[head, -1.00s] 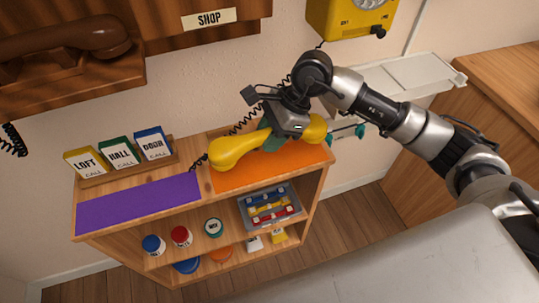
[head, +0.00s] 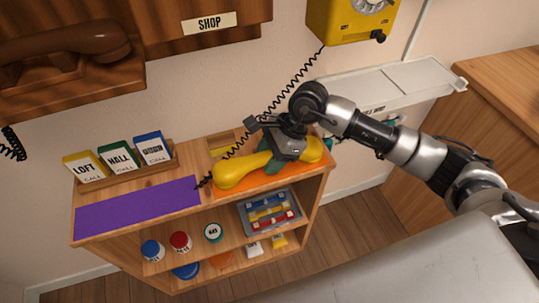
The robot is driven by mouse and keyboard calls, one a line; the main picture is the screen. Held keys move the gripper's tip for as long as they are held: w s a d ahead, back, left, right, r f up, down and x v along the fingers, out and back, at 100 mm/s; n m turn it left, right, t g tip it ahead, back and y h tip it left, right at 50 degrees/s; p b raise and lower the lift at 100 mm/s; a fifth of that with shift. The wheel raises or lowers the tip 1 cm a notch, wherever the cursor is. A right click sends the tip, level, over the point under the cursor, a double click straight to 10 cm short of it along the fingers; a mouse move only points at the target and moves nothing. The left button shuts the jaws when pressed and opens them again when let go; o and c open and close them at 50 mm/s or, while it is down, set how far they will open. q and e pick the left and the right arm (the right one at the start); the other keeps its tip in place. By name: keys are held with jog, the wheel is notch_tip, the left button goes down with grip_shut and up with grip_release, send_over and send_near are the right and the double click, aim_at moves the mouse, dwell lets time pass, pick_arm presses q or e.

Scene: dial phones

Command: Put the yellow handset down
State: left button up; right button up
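The yellow handset (head: 240,171) is low over the orange mat (head: 228,190) on the right part of the wooden shelf's top. It looks level and seems to rest on the mat, though contact is hard to see. My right gripper (head: 274,168) is over the middle of the handset from above, with its teal fingers around the grip, and appears shut on it. The gripper hides the handset's middle. A black coiled cord (head: 284,93) runs from the handset's left end up to the yellow wall phone (head: 352,22). My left gripper is out of view.
A purple mat (head: 140,208) lies bare on the left of the shelf top. Behind it stand the LOFT (head: 85,169), HALL (head: 119,159) and DOOR (head: 152,149) cards. A brown handset (head: 65,45) sits on the SHOP phone. A tray (head: 269,211) is below.

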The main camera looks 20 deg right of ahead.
jog(key=shift+o, duration=0.9)
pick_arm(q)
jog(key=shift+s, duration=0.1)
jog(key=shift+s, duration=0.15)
pick_arm(e)
jog(key=shift+r, duration=0.1)
jog(key=shift+d+r, duration=0.2)
jog(key=shift+r, duration=0.1)
jog(key=v, duration=1)
jog(key=shift+a, duration=0.1)
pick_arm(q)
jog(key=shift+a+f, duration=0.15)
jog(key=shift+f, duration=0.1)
pick_arm(e)
jog(key=shift+d+r, duration=0.4)
jog(key=shift+r, duration=0.2)
